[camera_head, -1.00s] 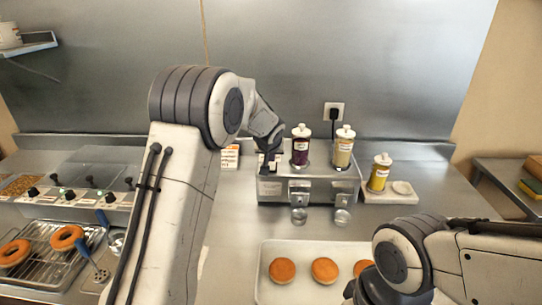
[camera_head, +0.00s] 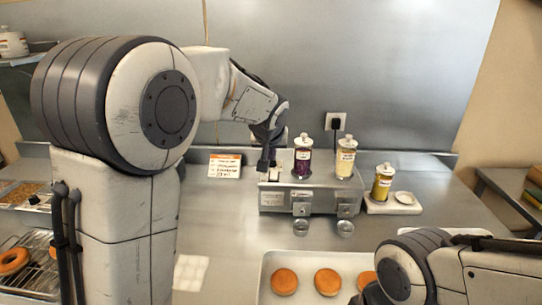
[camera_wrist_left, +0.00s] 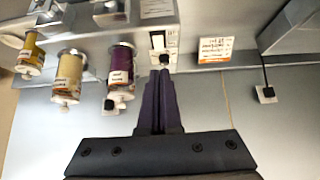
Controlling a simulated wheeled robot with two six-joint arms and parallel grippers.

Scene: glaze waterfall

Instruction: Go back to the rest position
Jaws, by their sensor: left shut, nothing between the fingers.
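My left gripper (camera_head: 264,161) is shut and empty. It points down at the left end of the steel dispenser (camera_head: 328,200), just left of the purple jar. In the left wrist view its dark fingers (camera_wrist_left: 163,82) lie together, with the tips close to a black knob on the dispenser; I cannot tell whether they touch it. My left arm (camera_head: 115,220) rises large at the left of the head view. My right arm (camera_head: 490,272) shows at the bottom right; its fingers are not visible.
A purple jar (camera_head: 302,158) and a cream jar (camera_head: 345,160) stand on the dispenser. A yellow jar (camera_head: 382,184) stands to its right. A tray (camera_head: 262,272) with doughnuts lies in front. An order card (camera_head: 225,166) stands left of the dispenser. A doughnut rack is at far left.

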